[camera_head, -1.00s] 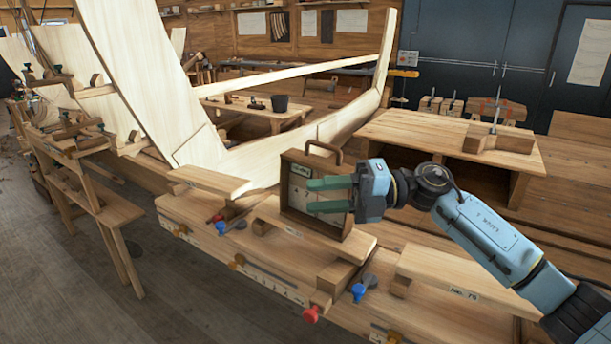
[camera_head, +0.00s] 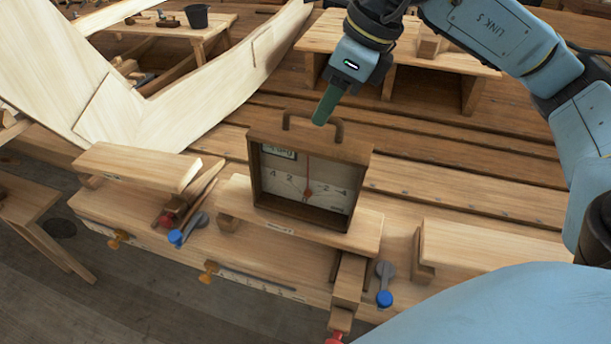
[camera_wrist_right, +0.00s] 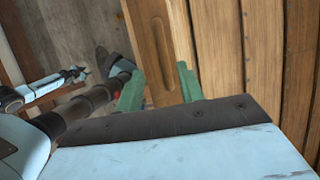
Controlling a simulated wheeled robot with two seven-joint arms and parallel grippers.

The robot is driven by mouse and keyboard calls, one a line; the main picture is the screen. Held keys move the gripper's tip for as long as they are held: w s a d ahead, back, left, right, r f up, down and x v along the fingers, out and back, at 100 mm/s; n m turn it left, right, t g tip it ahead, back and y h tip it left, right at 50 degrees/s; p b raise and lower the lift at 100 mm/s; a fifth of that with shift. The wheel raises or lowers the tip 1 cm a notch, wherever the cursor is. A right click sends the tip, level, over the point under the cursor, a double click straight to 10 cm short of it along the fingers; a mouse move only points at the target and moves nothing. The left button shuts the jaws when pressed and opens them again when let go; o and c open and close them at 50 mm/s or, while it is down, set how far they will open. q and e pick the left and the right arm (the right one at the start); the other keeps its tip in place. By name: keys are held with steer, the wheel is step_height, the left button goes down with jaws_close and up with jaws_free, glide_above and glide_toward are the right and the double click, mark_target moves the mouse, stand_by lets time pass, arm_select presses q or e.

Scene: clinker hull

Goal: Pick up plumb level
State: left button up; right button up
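The plumb level is a brown wooden box (camera_head: 312,221) with a carrying handle on top, a pale dial with numbers and a red pointer. It stands upright on a wooden plank (camera_head: 370,226). My right gripper (camera_head: 320,118) is above it, pointing down at the handle; one green finger shows in front of the handle and the other is hidden. In the right wrist view the gripper (camera_wrist_right: 160,90) is open, its green fingers on either side of the box top and handle (camera_wrist_right: 161,45), with gaps visible. A pale arm, apparently my left (camera_wrist_right: 45,85), shows there; its finger state is unclear.
Blue-knobbed clamps (camera_head: 384,296) lie at the workbench front, near another plank (camera_head: 490,249). A plank (camera_head: 130,165) is at left. The pale hull (camera_head: 225,85) rises behind. A low table (camera_head: 440,60) stands at the back.

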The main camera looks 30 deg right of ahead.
mark_target(310, 134)
steer(key=p+x, duration=0.1)
steer(key=x, duration=0.2)
steer(key=shift+w+f, duration=0.1)
steer(key=shift+w, duration=0.15)
steer(key=x, duration=0.3)
steer(key=shift+w+f+p, duration=0.15)
steer(key=shift+w+p, duration=0.15)
steer(key=shift+p, duration=0.1)
steer(key=shift+f, duration=0.15)
jaws_close()
arm_select(q)
steer(key=shift+w+r, duration=0.95)
steer(key=shift+w, duration=0.1)
steer(key=shift+w, duration=0.1)
